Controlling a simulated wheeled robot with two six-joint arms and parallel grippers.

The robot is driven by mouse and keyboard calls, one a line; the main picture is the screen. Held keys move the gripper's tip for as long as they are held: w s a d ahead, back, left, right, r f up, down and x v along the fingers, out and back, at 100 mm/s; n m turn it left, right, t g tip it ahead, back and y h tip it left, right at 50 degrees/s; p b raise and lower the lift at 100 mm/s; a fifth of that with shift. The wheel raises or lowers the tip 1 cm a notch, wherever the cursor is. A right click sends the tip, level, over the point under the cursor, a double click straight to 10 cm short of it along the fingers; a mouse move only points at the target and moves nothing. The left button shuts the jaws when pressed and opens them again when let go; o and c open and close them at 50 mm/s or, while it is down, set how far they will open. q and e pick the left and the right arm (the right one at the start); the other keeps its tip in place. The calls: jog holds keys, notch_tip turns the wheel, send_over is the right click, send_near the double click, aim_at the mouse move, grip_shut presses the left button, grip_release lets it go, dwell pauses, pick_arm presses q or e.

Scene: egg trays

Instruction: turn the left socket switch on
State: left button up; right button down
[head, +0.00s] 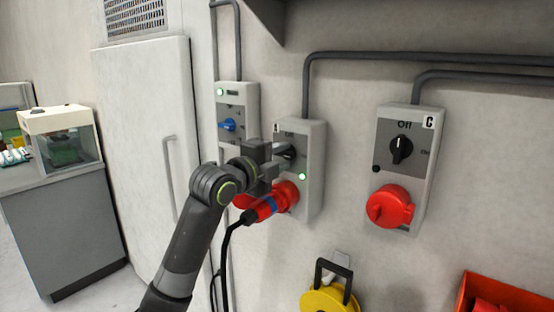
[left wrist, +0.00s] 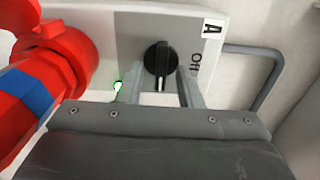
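The left socket box, marked A (head: 312,190), is on the wall with a red plug (head: 262,209) in its red socket. Its black switch knob (left wrist: 158,60) shows in the left wrist view; its white line points away from the "Off" mark, toward the box's right side as the head view shows it. A green lamp (head: 302,176) on the box is lit. My left gripper (head: 283,160) is at the knob, with one finger on each side of it in the left wrist view (left wrist: 160,92). Gaps show between fingers and knob. My right gripper is out of view.
Socket box C (head: 428,165), with its knob at "Off", is to the right. A smaller box with a blue knob (head: 228,125) is to the left. A black cable (head: 228,250) hangs from the plug. A yellow reel (head: 329,299) is below.

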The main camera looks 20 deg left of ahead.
pick_arm(q)
jog(key=shift+s, duration=0.15)
jog(key=b+v, duration=0.3)
jog(key=v, duration=1.4)
jog(key=shift+a, duration=0.1)
